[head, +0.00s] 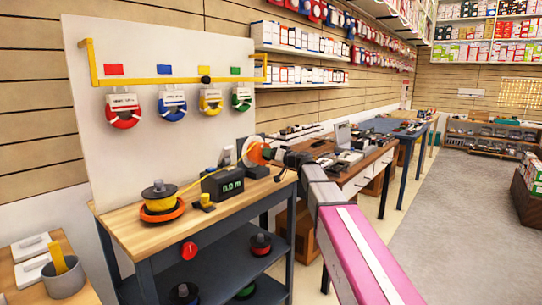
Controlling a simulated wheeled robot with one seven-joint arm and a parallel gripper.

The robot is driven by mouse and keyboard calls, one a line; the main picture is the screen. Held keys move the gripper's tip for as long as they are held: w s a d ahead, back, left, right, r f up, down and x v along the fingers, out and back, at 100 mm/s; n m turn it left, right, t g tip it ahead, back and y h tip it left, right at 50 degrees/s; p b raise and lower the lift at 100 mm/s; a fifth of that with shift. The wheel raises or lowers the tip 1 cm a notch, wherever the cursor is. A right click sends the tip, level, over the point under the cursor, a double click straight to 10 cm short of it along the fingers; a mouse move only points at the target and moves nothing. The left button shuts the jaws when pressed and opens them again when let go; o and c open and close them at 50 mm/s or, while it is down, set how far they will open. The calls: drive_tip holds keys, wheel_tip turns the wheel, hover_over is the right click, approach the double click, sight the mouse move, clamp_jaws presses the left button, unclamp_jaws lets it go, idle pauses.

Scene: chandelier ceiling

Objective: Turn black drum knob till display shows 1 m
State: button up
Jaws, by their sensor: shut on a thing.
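The drum (257,151), an orange and white disc, stands upright at the right end of the wooden workbench (130,238). My gripper (281,156) reaches in from the right and is shut on the black drum knob at the drum's right side. The fingers largely hide the knob, so I cannot make out its outline. The black display box (222,184) stands left of and in front of the drum. Its green digits appear to read 0.0 m. A yellow line runs from the yellow spool (160,198) on the left toward the drum.
A small yellow and black piece (203,203) lies before the display. Colored reels (172,103) hang from a yellow rail on the white backboard. Spools sit on the dark lower shelf (225,265). A grey cup (63,278) stands on a table at lower left. Open floor (450,200) lies right.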

drive_tip(key=m, duration=0.8)
drive_tip(key=f+m, duration=0.1)
drive_tip(key=m, duration=1.6)
drive_tip(key=shift+f, duration=0.3)
idle(0.4)
drive_tip(key=o, duration=0.9)
drive_tip(key=shift+o, duration=0.2)
drive_tip(key=shift+s+d, duration=0.1)
drive_tip(key=v, duration=1)
drive_tip(key=shift+s+d, duration=0.2)
drive_tip(key=shift+d, duration=0.05)
